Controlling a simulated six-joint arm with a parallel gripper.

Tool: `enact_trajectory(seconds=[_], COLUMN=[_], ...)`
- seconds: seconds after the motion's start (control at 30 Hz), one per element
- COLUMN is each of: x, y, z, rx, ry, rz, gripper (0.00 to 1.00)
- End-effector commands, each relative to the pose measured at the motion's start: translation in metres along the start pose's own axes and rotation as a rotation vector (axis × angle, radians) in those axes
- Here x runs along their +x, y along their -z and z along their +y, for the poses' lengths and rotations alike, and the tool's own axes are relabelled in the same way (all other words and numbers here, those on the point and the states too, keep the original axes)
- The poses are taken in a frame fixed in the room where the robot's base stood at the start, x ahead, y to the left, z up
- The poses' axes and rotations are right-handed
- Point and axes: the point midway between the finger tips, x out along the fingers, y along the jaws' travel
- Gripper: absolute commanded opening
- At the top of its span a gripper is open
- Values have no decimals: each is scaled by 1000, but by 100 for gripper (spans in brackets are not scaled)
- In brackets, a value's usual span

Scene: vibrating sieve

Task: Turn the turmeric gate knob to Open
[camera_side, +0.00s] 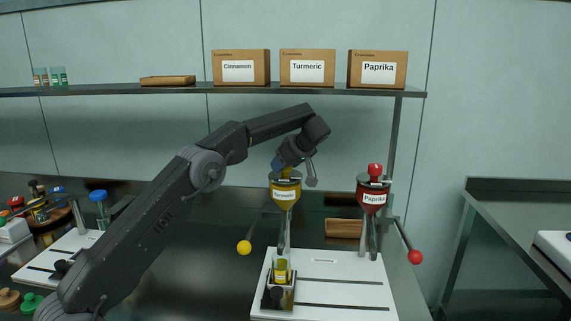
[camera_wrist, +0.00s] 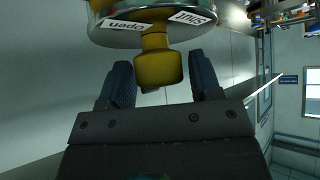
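The turmeric hopper (camera_side: 286,197) is a yellow funnel labelled Turmeric, standing over the white board. In the wrist view its yellow gate knob (camera_wrist: 158,68) hangs from a round metal plate (camera_wrist: 130,37) with labels Open (camera_wrist: 125,25) and Shut (camera_wrist: 190,18), seen upside down. Which label the knob points at is unclear. My gripper (camera_wrist: 162,78) is open, with a dark blue finger on each side of the knob. A gap shows between each finger and the knob. In the side view my gripper (camera_side: 281,166) is at the hopper's top and hides the knob.
The paprika hopper (camera_side: 373,198) with a red knob (camera_side: 375,169) stands close on the right. A yellow ball handle (camera_side: 244,247) and a red one (camera_side: 415,257) stick out low. A jar (camera_side: 281,267) stands under the turmeric spout. The shelf (camera_side: 300,91) with boxes runs above my arm.

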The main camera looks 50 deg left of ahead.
Motion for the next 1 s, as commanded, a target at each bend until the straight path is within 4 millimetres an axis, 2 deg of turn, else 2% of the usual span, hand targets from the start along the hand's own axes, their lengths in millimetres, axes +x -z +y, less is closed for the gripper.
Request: enact_trajectory(seconds=[0.1, 0.37, 0.47, 0.8, 1.0], x=[0, -2, -11, -64, -74], y=[0, 0, 0, 0, 0], z=[0, 0, 1, 1, 0], rx=[1, 1, 1, -1, 2], ry=[0, -1, -4, -3, 0], rz=[1, 1, 2, 1, 1], gripper=[69, 69, 69, 69, 69])
